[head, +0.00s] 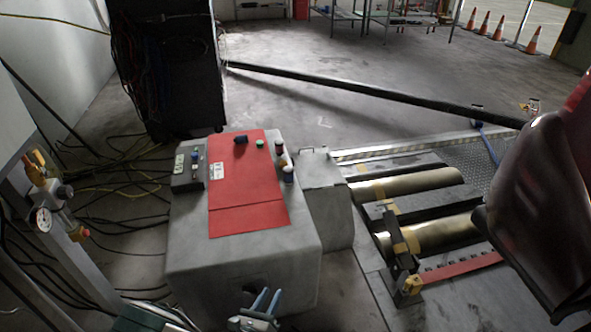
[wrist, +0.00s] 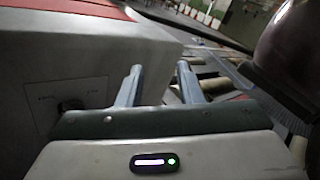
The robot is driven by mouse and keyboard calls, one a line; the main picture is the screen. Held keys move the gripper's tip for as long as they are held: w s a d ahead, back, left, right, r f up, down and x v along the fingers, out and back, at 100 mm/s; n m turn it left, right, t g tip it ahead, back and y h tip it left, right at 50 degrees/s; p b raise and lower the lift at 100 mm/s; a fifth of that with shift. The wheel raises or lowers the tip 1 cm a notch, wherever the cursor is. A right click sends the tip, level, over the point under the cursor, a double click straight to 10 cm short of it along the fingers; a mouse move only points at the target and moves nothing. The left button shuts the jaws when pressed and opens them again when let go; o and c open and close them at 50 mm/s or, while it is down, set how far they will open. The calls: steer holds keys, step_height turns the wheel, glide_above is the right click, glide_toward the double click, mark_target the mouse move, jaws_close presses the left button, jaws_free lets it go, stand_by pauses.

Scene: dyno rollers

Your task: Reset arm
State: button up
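My gripper (head: 264,302) is low in front of the near face of a grey cabinet with a red top (head: 245,185). In the wrist view my gripper (wrist: 157,80) has its two fingers spread apart with nothing between them. The cabinet's side (wrist: 85,50) fills the left of the wrist view, with a small panel and dark knob (wrist: 70,105) near the left finger. I cannot tell whether the finger touches the cabinet.
Metal rollers (head: 410,185) lie in the floor to the right. A dark red vehicle body (head: 540,210) is at the far right. A dark rack (head: 168,70) with cables stands behind. A gauge stand (head: 45,205) is at the left. Open floor (head: 310,120) lies beyond the cabinet.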

steer(key=d+r+m+g+h+p, duration=0.1)
steer(key=d+r+m+g+p, duration=0.2)
steer(key=d+r+m+g, duration=0.35)
steer(key=s+d+r+m+g+h+p, duration=0.1)
steer(key=d+r+m+g+h+p, duration=0.2)
steer(key=r+m, duration=0.7)
steer(key=d+r+m+g+p, duration=0.3)
steer(key=d+r+m+g, duration=0.3)
steer(key=r, duration=0.6)
steer(key=s+d+r+m+y+p, duration=0.2)
steer(key=s+r+m+y+p, duration=0.1)
steer(key=r, duration=0.5)
steer(key=s+d+r+m+t+y+p, duration=0.1)
steer(key=s+d+r+m+y+p, duration=0.1)
steer(key=r+m, duration=0.4)
steer(key=s+d+r+m+y+p, duration=0.2)
steer(key=s+r+m+y+p, duration=0.2)
steer(key=r, duration=0.6)
steer(key=shift+s+d+r+m+t+y, duration=0.25)
steer(key=shift+d+r+m+t+y, duration=0.15)
steer(key=shift+y, duration=0.5)
